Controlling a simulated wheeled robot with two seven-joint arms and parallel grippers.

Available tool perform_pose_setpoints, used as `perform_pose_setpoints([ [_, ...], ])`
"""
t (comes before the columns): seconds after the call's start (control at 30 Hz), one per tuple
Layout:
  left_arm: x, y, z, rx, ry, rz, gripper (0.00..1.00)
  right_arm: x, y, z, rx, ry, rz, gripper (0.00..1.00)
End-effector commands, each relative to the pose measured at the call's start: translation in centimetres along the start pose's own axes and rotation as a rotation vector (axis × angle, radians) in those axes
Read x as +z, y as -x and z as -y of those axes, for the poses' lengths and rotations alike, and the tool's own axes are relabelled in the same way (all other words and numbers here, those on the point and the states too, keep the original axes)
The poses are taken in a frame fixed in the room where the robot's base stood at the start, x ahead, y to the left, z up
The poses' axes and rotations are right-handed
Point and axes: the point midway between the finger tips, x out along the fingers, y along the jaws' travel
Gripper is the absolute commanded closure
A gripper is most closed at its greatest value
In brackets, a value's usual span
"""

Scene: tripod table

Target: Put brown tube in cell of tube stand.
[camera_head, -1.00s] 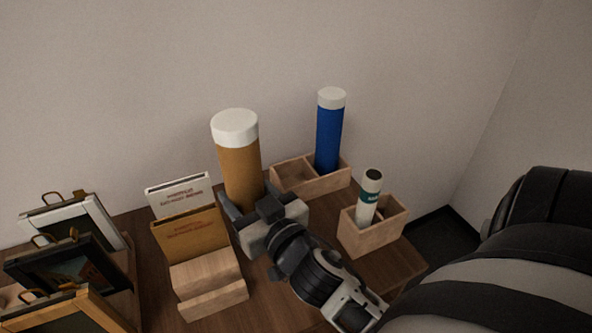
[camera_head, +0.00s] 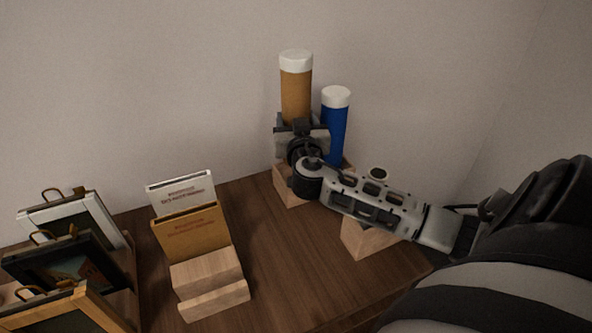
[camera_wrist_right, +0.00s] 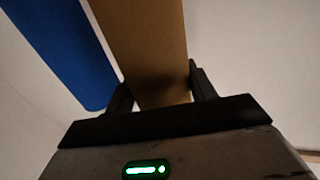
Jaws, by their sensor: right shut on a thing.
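The brown tube (camera_head: 296,92) with a white cap stands upright in my right gripper (camera_head: 298,124), which is shut on it. In the right wrist view the brown tube (camera_wrist_right: 143,45) fills the space between the fingers (camera_wrist_right: 160,92). The wooden tube stand (camera_head: 286,187) is at the back against the wall, beneath and behind my right gripper. The blue tube (camera_head: 335,125) with a white cap stands at the stand's right side. The brown tube is over the left part of the stand; its lower end is hidden by my gripper. My left gripper is not in view.
A wooden holder with booklets (camera_head: 192,235) stands centre left. Framed pictures (camera_head: 75,265) stand far left. The table middle is clear.

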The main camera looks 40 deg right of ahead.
Motion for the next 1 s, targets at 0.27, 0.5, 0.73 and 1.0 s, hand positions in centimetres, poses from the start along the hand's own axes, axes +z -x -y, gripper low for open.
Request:
perform_pose_setpoints([
  [0.27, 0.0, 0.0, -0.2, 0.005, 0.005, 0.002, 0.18, 3.8, -0.3, -0.4, 0.017, 0.003, 0.003, 0.7],
  [0.5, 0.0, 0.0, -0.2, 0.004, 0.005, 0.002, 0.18, 6.4, -0.3, -0.4, 0.015, 0.002, 0.002, 0.7],
  [0.73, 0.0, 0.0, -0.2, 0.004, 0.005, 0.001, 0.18, 9.5, -0.3, -0.3, 0.014, 0.001, 0.001, 0.7],
  [1.0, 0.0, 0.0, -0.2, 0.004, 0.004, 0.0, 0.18, 9.8, -0.3, -0.3, 0.013, 0.0, 0.001, 0.7],
])
